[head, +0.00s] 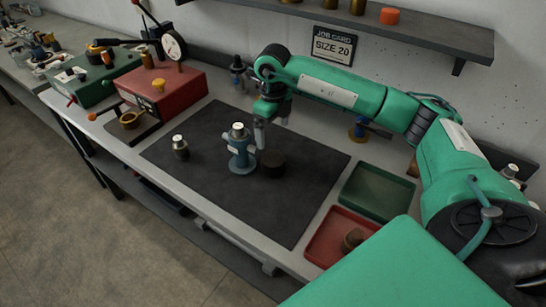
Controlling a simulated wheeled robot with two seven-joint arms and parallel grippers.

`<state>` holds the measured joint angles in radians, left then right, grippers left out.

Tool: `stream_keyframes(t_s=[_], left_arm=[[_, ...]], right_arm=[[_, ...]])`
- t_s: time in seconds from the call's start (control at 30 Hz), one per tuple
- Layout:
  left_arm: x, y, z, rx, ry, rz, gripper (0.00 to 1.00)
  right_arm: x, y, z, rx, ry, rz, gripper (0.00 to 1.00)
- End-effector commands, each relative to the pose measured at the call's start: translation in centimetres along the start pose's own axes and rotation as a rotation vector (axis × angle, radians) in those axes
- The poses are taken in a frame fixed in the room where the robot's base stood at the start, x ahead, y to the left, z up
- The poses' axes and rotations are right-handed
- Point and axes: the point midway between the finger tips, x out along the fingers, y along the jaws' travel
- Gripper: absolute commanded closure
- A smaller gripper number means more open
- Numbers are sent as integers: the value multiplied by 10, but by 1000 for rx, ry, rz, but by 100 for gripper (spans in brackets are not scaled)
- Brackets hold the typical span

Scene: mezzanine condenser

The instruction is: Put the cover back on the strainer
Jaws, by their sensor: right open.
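A blue fitting (241,158), which looks like the strainer body, stands upright on the dark mat (215,205); a pale piece shows at its top. A dark brown round piece (273,163) sits on the mat just right of it; I cannot tell whether this is the cover. A brown round part (352,239) lies in the red tray (325,245). My right gripper (272,131) is open, pointing down just behind and right of the blue fitting, with nothing seen between its fingers. My left gripper is not in view.
A small metal fitting (180,148) stands on the mat's left part. A green tray (375,192) is at the right and looks empty. A red box (165,92) and a green box (92,82) stand at the left. A shelf (370,32) overhangs the back. The mat's front is clear.

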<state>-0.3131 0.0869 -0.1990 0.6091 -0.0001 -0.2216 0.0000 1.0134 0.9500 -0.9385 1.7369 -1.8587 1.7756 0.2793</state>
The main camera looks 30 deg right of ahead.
Motion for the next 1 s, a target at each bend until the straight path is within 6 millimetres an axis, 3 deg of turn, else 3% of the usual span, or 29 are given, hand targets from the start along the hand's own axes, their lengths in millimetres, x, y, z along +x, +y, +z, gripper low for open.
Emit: stream_keyframes(t_s=[0.17,0.4,0.6,1.0], left_arm=[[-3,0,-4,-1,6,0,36],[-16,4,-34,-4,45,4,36],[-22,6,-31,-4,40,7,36],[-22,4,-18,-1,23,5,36]], right_arm=[[7,0,0,0,2,2,4],[51,0,-1,2,5,2,4],[80,0,0,0,2,2,4],[87,0,0,0,0,0,4]])
